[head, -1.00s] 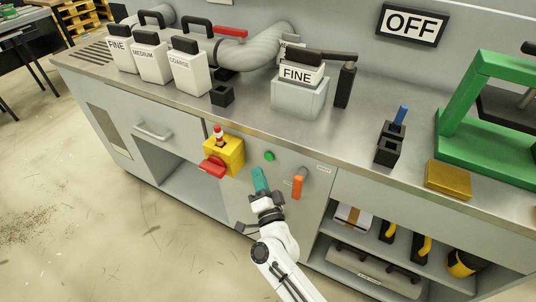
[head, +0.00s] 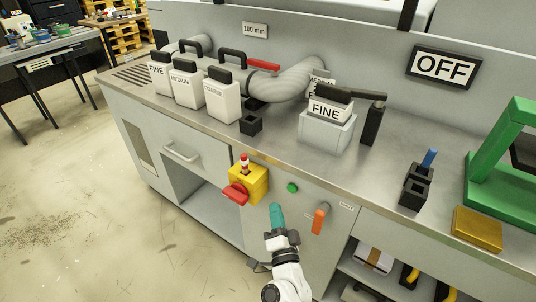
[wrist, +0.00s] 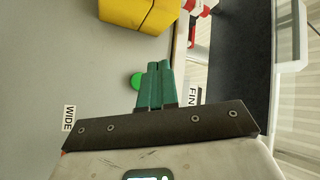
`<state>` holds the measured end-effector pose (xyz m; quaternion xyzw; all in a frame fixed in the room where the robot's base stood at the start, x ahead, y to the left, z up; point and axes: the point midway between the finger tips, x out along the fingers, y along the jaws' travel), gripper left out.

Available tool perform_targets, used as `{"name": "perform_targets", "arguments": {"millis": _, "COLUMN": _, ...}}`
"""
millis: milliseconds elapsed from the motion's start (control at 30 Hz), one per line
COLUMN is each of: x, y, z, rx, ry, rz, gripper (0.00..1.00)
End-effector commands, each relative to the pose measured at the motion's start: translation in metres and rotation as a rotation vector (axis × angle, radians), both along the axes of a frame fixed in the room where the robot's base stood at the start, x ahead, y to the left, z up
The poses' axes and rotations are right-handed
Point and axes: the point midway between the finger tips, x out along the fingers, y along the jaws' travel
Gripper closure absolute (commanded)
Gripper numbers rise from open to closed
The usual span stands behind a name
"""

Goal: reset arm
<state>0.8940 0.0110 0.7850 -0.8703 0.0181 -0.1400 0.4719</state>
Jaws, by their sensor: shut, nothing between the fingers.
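My gripper (head: 277,216) has teal fingers and is in front of the bench's front panel in the head view, below a green button (head: 292,188) and left of an orange lever (head: 319,221). The fingers are shut together with nothing between them. In the wrist view the gripper (wrist: 154,84) points toward the panel, with the green button (wrist: 137,81) just left of the fingertips. My white arm comes up from the bottom of the head view.
A yellow box with a red switch (head: 248,183) sticks out of the panel, left of the gripper. The steel bench top (head: 290,140) carries labelled containers (head: 222,95), a FINE block (head: 328,122) and a green frame (head: 497,170). Open floor (head: 110,240) lies at the left.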

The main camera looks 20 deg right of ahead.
Motion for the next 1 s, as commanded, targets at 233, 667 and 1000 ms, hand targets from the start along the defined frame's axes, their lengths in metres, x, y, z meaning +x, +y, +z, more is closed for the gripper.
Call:
{"name": "perform_targets", "arguments": {"millis": 233, "x": -0.002, "y": 0.005, "z": 0.001, "rx": -0.034, "ry": 0.025, "rz": 0.047, "gripper": 1.0}}
{"name": "perform_targets", "arguments": {"millis": 667, "x": -0.07, "y": 0.033, "z": -0.026, "rx": -0.459, "ry": 0.444, "rz": 0.491, "gripper": 1.0}}
{"name": "perform_targets", "arguments": {"millis": 1000, "x": -0.195, "y": -0.015, "z": -0.059, "rx": -0.737, "ry": 0.996, "rz": 0.694, "gripper": 1.0}}
